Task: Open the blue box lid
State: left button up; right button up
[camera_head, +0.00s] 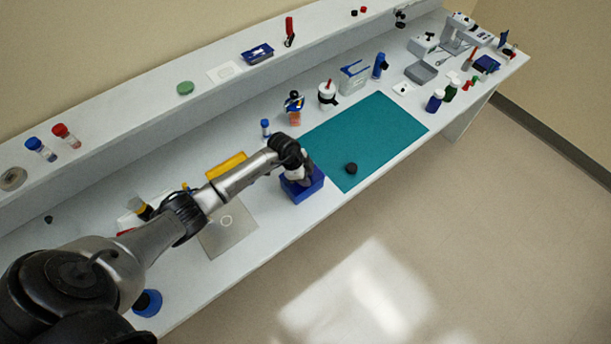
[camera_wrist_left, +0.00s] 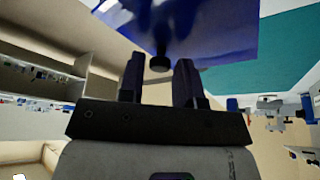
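The blue box (camera_head: 303,193) stands on the white bench at the left edge of the teal mat. My left gripper (camera_head: 305,179) is right over its top and hides much of the lid. In the left wrist view, the blue lid (camera_wrist_left: 215,30) fills the top of the picture, with a small black knob (camera_wrist_left: 160,63) on it. The two dark fingers of the left gripper (camera_wrist_left: 158,72) are apart, with the knob between or just beyond their tips. A gap shows on both sides of the knob. My right gripper is not in view.
The teal mat (camera_head: 385,130) right of the box is clear except for a small black round piece (camera_head: 351,168). A grey plate (camera_head: 228,228) and a yellow item (camera_head: 226,165) lie left of the box. A blue-capped vial (camera_head: 265,127) stands behind it. The bench's front edge is close.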

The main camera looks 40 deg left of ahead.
pick_arm(q)
grip_shut()
